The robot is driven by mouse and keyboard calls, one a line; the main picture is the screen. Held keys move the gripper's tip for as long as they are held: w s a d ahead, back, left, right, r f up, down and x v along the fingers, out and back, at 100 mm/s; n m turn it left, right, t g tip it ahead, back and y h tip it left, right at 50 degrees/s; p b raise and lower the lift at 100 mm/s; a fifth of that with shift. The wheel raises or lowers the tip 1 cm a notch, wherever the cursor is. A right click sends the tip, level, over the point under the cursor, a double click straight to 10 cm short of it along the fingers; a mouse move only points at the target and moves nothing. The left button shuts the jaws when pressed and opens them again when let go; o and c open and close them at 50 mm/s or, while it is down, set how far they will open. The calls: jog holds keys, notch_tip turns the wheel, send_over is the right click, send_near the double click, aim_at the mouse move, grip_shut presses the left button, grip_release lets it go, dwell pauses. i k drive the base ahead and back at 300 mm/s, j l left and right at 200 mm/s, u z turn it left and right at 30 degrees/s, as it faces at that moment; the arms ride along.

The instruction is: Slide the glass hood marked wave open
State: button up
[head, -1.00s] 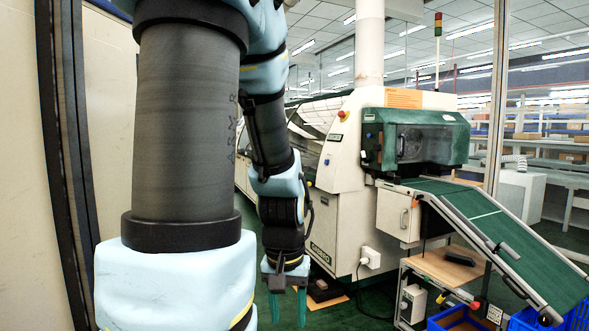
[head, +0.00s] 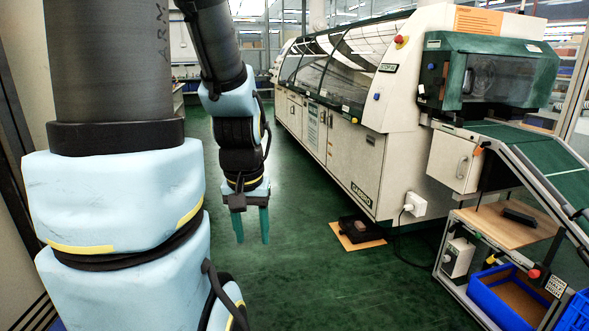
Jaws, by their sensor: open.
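The long white solder machine (head: 345,150) runs away from me along the right side. The panes look closed over the machine. My gripper (head: 251,238) points down over the floor, left of the machine and well apart from the hoods. Its two teal fingers are apart with nothing between them.
A green-covered conveyor (head: 548,160) slopes down at the machine's near end. Below it are a wooden shelf (head: 495,226) and blue crates (head: 490,300). A dark pedal-like object (head: 360,230) lies on the floor by the machine.

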aim_at(360, 47)
jog(key=i, duration=2.5)
jog(key=i+l, duration=0.1)
jog(key=i, duration=2.4)
jog(key=j+u, duration=0.05)
jog(key=j, duration=0.05)
